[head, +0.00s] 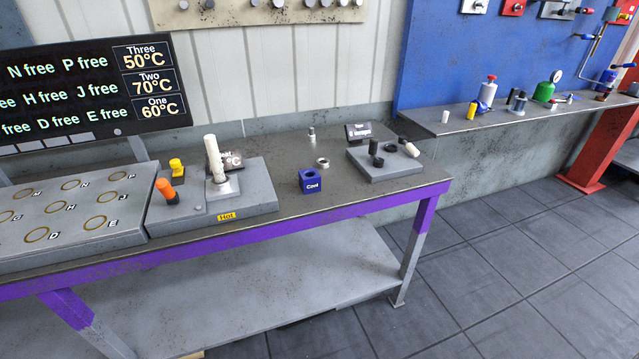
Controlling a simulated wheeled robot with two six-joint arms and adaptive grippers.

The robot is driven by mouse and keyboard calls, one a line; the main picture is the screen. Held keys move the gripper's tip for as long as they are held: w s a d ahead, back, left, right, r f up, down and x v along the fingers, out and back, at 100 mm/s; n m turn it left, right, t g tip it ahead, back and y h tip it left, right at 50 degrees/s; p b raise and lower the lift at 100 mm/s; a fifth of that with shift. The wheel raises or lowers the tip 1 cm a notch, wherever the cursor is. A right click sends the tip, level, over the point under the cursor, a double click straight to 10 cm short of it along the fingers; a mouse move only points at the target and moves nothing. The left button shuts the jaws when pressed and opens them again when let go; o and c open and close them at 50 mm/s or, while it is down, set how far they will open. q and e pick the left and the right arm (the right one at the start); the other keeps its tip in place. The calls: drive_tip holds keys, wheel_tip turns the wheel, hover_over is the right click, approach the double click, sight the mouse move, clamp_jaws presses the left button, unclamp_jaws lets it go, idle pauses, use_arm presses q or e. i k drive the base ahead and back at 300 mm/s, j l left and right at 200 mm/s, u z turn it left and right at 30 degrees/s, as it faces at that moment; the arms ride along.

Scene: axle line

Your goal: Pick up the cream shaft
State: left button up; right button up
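A tall cream shaft (213,155) stands, leaning slightly, at the left part of the table. Its lower end meets a silvery round collar (221,187) on a grey block (255,203) with a yellow "Hot" label. I cannot tell whether the shaft sits inside the collar or behind it. Neither of my grippers is in view.
A blue "Cool" block (310,180), loose ring (322,162) and grey plate (385,168) with dark cylinders are right.

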sight(210, 145)
drive_tip(key=i+l, duration=0.15)
drive_tip(key=l, duration=0.15)
drive_tip(key=i+l+u, duration=0.15)
drive_tip(key=l, duration=0.2)
drive_tip(key=i+l, duration=0.1)
drive_tip(key=l, duration=0.2)
drive_tip(key=i+l+u, duration=0.15)
drive_tip(key=l, duration=0.2)
drive_tip(key=u, duration=2)
